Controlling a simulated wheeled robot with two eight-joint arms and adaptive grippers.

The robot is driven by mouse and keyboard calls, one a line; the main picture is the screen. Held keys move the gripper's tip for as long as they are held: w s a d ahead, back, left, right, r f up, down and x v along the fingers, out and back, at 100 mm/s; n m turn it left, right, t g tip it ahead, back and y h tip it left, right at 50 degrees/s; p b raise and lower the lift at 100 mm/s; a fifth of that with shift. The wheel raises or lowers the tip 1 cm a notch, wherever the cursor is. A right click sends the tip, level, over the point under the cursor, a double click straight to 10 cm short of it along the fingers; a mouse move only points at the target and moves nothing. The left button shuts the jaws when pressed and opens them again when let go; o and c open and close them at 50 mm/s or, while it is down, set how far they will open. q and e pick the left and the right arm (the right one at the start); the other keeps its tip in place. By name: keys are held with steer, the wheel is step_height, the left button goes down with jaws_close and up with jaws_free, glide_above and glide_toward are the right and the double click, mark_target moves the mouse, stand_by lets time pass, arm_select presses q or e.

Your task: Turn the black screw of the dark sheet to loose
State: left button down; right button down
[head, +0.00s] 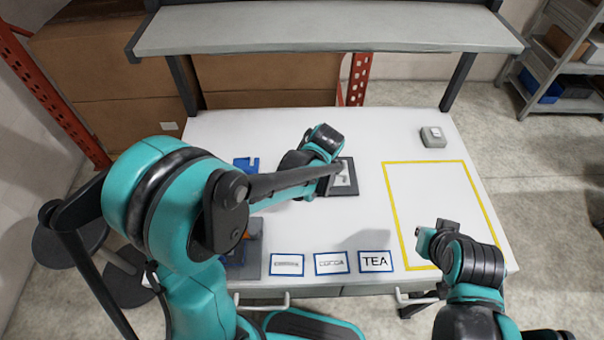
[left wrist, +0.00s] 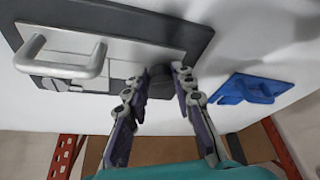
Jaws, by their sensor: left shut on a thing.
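The dark sheet (head: 346,187) lies flat near the middle of the white table, partly hidden behind my left arm. In the left wrist view the dark sheet (left wrist: 190,38) bears a light plate with a metal bar handle (left wrist: 85,66). The black screw (left wrist: 160,72) is at the edge of that plate. My left gripper (left wrist: 162,82) has its two fingers on either side of the screw and is shut on it. The screw's turn angle cannot be read. My right arm is at the lower right, and its fingers cannot be made out.
A blue handled piece (left wrist: 248,90) lies near the sheet. Three label cards, one reading TEA (head: 376,261), lie along the front edge. A small grey box (head: 433,137) stands at the back right. A shelf (head: 330,28) spans the back.

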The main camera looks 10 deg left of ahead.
arm_select(q)
steer(key=n+g, duration=0.1)
steer(key=n, duration=0.2)
steer(key=n+g+y, duration=0.1)
steer(key=n, duration=0.2)
steer(key=shift+w+d+f, duration=0.1)
steer(key=shift+w+d, duration=0.1)
stand_by(0.4)
steer(key=c, duration=1.3)
jaws_free()
steer(key=shift+a, duration=0.1)
steer(key=shift+o, duration=0.2)
steer(key=shift+w, duration=0.1)
steer(key=v, duration=1.2)
steer(key=shift+w, duration=0.1)
